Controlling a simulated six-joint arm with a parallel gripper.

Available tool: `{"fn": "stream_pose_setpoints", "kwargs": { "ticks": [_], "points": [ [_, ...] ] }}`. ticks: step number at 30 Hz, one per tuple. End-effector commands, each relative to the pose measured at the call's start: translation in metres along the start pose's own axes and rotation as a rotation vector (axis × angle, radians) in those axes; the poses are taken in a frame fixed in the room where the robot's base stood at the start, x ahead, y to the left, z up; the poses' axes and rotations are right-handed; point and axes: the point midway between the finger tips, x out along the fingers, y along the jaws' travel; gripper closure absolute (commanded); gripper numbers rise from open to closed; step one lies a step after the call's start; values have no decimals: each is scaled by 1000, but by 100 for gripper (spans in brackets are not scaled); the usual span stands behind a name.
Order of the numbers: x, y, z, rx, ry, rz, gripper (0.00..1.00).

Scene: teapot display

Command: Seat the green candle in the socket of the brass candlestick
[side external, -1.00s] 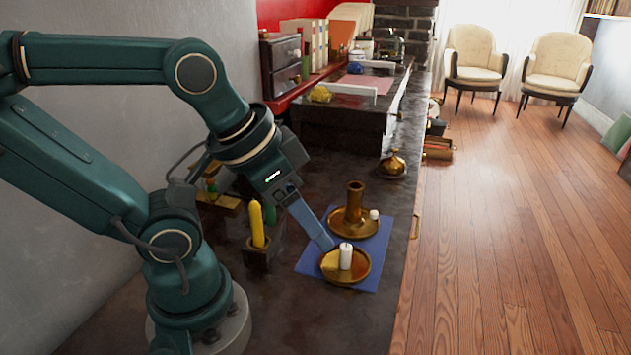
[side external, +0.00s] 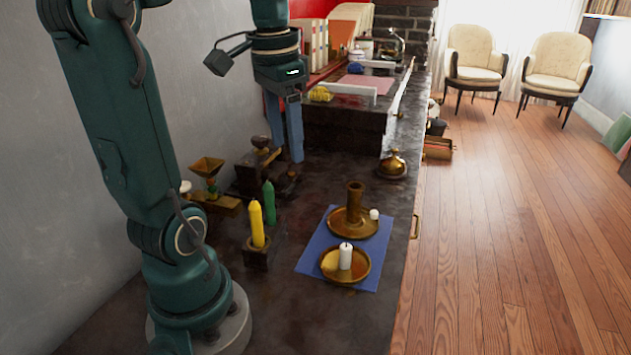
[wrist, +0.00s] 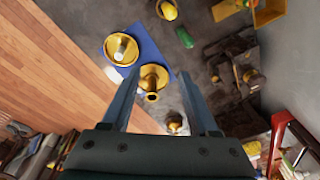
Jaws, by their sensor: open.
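The green candle also shows in the wrist view (wrist: 185,38). The brass candlestick (side external: 355,207) stands upright on a blue mat (side external: 313,252), its socket at the top of its stem; nothing stands up out of it. In the wrist view the candlestick (wrist: 153,78) appears between my fingers, but well below them. My gripper (side external: 287,153) is open and empty, pointing down, raised behind the candles and apart from both.
A brass dish (side external: 362,272) with a white candle (side external: 345,256) stands on the mat's front part. A brass bell (side external: 393,164) stands right, near the counter edge. Counter between block and mat is clear.

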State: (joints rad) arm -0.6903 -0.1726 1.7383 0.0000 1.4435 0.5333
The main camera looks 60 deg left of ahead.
Motion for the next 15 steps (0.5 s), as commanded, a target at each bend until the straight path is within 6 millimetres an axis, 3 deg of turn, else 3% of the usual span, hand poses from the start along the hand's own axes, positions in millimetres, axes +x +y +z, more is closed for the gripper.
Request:
{"fn": "stream_pose_setpoints", "kwargs": {
  "ticks": [12,15],
  "points": [
    [12,-63,12,-65,-121,68,40],
    [24,-60,14,-57,-120,68,40]
  ]
}}
